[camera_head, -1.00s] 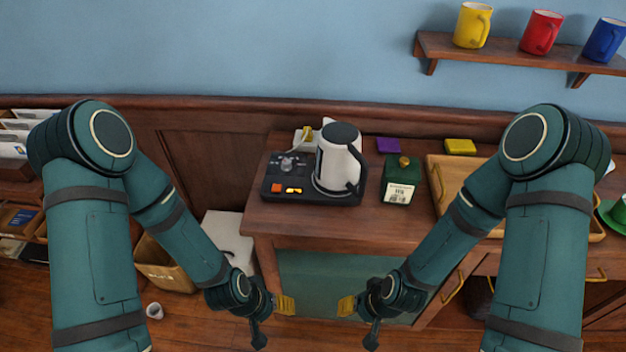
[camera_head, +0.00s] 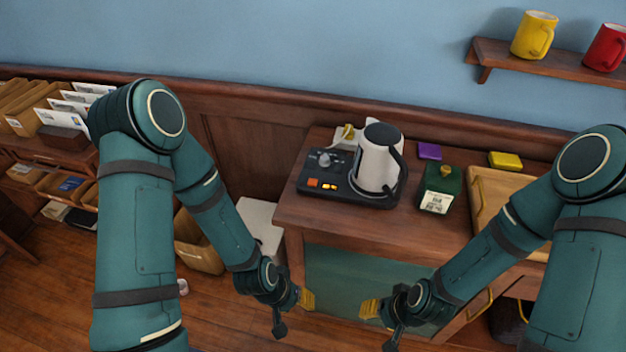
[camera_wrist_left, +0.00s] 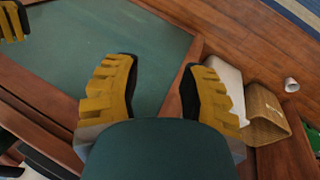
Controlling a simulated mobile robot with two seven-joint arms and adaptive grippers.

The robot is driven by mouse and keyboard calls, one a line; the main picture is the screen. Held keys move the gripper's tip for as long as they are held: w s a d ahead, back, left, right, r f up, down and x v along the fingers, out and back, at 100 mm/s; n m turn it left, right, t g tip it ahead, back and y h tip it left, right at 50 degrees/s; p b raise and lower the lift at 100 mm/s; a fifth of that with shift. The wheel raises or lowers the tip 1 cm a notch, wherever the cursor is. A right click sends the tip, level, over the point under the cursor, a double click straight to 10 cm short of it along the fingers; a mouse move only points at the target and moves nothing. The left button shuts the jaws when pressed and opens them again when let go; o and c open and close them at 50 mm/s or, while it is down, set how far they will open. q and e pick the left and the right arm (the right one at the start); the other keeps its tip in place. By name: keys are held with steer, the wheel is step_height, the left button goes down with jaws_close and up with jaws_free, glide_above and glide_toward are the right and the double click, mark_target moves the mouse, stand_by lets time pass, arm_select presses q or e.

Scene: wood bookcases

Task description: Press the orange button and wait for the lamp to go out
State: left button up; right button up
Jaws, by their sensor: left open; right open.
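The black kettle base (camera_head: 334,197) stands on the wooden counter, near its left end. The orange button (camera_head: 313,183) is on its front left. Beside it on the right, a small lamp window (camera_head: 329,187) glows yellow-orange. A white kettle (camera_head: 376,160) with black lid and handle stands on the base's right side. My left gripper (camera_head: 307,299) is open and empty, below and in front of the counter, apart from the button. Its two yellow fingers also show spread in the left wrist view (camera_wrist_left: 160,75). My right gripper (camera_head: 369,309) is open and empty, to its right.
A mug shelf (camera_head: 500,58) hangs above. A bin (camera_head: 192,240) stands left of the counter. The counter's front strip is clear.

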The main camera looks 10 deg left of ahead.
arm_select(q)
jaws_close()
stand_by(1.0)
